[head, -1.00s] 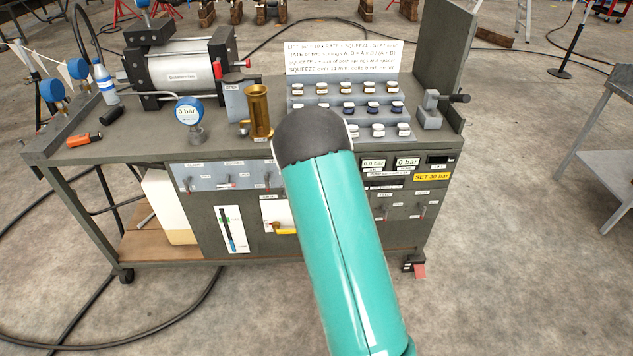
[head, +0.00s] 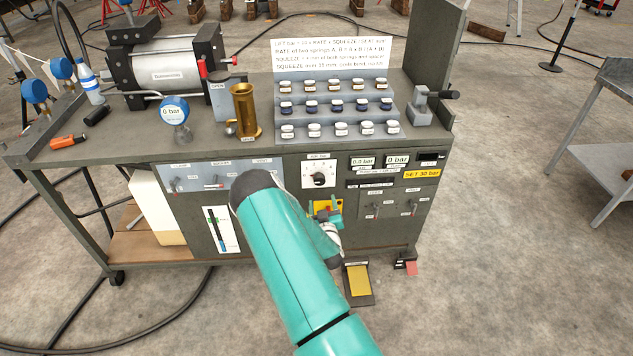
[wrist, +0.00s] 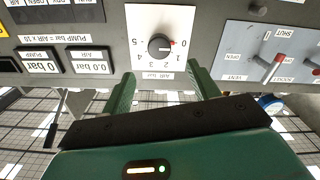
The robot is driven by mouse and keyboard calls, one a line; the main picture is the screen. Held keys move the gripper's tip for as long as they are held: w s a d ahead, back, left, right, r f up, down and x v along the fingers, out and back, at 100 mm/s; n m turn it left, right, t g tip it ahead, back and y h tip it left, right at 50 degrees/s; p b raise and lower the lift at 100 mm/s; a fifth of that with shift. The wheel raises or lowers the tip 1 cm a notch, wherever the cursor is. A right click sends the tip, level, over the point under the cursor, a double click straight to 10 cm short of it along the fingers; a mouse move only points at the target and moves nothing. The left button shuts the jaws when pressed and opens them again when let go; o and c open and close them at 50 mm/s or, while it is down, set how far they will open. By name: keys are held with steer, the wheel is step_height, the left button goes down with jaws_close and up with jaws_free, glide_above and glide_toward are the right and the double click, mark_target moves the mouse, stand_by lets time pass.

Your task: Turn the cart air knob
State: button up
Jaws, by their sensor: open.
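The cart air knob (wrist: 159,47) is a black round knob with a red mark on a white dial plate (wrist: 150,15). The wrist view shows it upside down, with the red mark near the 0 end of the scale. In the head view the knob (head: 319,179) is on the cart's front panel, unobstructed. My gripper (wrist: 162,88) is open and empty, its two green fingers pointing at the panel on either side of the dial's lower label. In the head view my gripper (head: 325,206) shows just below the dial, partly hidden by my arm. The fingers appear apart from the knob.
Lever switches (wrist: 271,68) and bar displays (wrist: 88,62) flank the dial. A yellow plate (head: 322,207) is behind my gripper. The cart top holds jars, a brass cylinder (head: 244,110) and a gauge (head: 174,110). A yellow pedal (head: 359,281) is on the floor.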

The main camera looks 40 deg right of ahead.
mark_target(319, 182)
steer(key=x, duration=1.1)
steer(key=shift+w+d, duration=0.1)
steer(key=shift+d, duration=0.15)
steer(key=c, duration=1)
steer(key=shift+o, duration=0.2)
steer(key=shift+m, duration=0.4)
steer(key=m, duration=0.4)
steer(key=shift+d, duration=0.1)
steer(key=m, duration=1.1)
steer(key=shift+m, duration=0.4)
steer(key=m, duration=0.4)
steer(key=shift+a+m, duration=0.2)
steer(key=shift+m, duration=0.2)
